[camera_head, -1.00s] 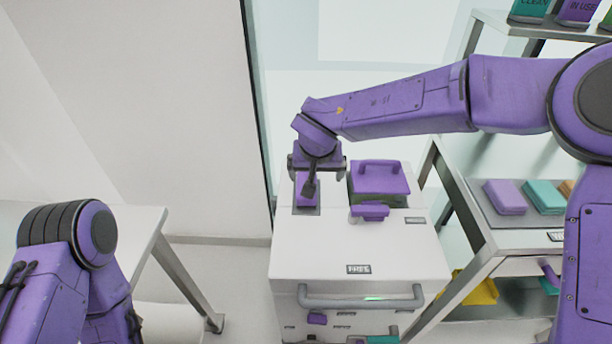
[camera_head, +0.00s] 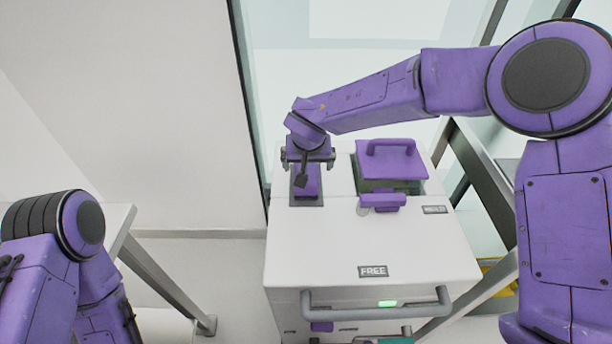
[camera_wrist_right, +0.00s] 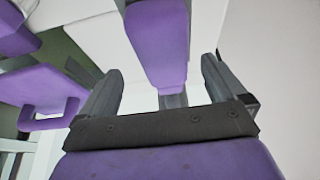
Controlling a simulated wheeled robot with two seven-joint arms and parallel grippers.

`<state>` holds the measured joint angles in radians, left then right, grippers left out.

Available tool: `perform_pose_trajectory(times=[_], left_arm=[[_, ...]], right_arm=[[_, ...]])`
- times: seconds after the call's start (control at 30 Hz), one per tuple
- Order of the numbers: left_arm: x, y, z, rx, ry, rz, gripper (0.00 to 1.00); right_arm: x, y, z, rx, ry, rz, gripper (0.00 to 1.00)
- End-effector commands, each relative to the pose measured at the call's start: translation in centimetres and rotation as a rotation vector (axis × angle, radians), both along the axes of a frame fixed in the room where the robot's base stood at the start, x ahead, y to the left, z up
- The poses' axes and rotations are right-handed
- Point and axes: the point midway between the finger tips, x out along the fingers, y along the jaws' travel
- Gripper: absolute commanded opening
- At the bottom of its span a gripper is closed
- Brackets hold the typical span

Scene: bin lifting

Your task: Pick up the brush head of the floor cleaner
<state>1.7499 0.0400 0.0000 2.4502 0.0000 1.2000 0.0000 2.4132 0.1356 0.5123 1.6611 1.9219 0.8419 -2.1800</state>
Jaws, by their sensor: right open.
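A purple block on a grey foot, which I take for the brush head (camera_head: 306,184), stands upright on the back left of the white cart top (camera_head: 320,235). My right gripper (camera_head: 306,160) is over it, pointing down, and partly hides its upper end. In the right wrist view the purple block (camera_wrist_right: 158,42) lies between the two spread fingers of the right gripper (camera_wrist_right: 162,72), with gaps on both sides. The gripper is open and holds nothing. Of my left arm only links show at the lower left; its gripper is out of view.
A purple-lidded box with a handle (camera_head: 390,162) stands close to the right of the block. A small purple handle-like piece (camera_head: 382,202) is in front of it. A grey bar handle (camera_head: 375,303) crosses the cart's front. A wall is left, a shelf frame right.

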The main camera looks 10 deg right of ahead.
Motion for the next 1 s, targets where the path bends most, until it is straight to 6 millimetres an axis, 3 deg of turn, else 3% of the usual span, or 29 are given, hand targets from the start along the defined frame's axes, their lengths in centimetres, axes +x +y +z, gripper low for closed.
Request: perform_pose_trajectory(times=[0.2,0.3,1.0], left_arm=[[0.0,0.0,-0.2,0.0,0.0,0.0,0.51],[0.0,0.0,-0.2,0.0,0.0,0.0,0.51],[0.0,0.0,0.4,0.0,0.0,0.0,0.51]], right_arm=[[1.7,0.2,-3.7,-0.003,0.003,0.002,0.98],[2.0,0.1,-4.4,-0.001,0.001,0.003,0.98],[2.1,0.1,-4.6,0.001,0.002,0.002,0.98]])
